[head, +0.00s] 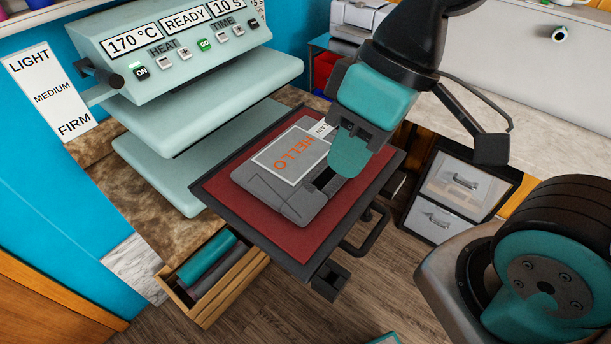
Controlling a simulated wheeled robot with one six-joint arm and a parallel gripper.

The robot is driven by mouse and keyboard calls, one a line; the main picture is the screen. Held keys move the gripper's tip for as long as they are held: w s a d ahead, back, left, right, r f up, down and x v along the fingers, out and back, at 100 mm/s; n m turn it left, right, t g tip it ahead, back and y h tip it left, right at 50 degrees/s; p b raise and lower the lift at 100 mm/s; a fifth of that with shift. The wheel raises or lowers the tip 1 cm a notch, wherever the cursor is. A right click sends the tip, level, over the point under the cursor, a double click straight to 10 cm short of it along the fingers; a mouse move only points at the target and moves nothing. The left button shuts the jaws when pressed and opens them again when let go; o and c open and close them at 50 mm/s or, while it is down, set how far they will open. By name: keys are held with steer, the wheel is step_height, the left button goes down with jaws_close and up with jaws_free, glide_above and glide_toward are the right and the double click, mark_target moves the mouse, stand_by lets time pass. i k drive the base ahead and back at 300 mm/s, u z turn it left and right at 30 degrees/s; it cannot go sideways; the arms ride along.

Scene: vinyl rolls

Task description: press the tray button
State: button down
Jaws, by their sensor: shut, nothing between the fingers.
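A dark-framed tray with a red pad (222,190) is pulled out from the mint heat press (200,75). On the pad lies a folded grey garment (262,190) with a white transfer sheet (290,150) showing orange letters. My gripper (345,155) is shut and empty, over the right part of the garment, and hides part of it. I cannot tell whether it touches the cloth. A small black block (330,281) sits at the tray's near corner, beside a dark handle (368,230). No button is clearly marked as the tray's.
The press panel has a green GO button (205,44), an ON button (141,72) and displays reading 170 °C, READY and 10 S. A wooden crate with rolls (215,285) stands below the tray. Drawers (450,195) stand at right. Wood floor shows in front.

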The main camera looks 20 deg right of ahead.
mark_target(253, 23)
steer(key=u, duration=0.45)
steer(key=k, duration=0.55)
steer(key=u, duration=0.65)
steer(key=i, duration=0.6)
steer(key=z, duration=0.85)
steer(key=i, duration=0.4)
steer(key=z, duration=0.45)
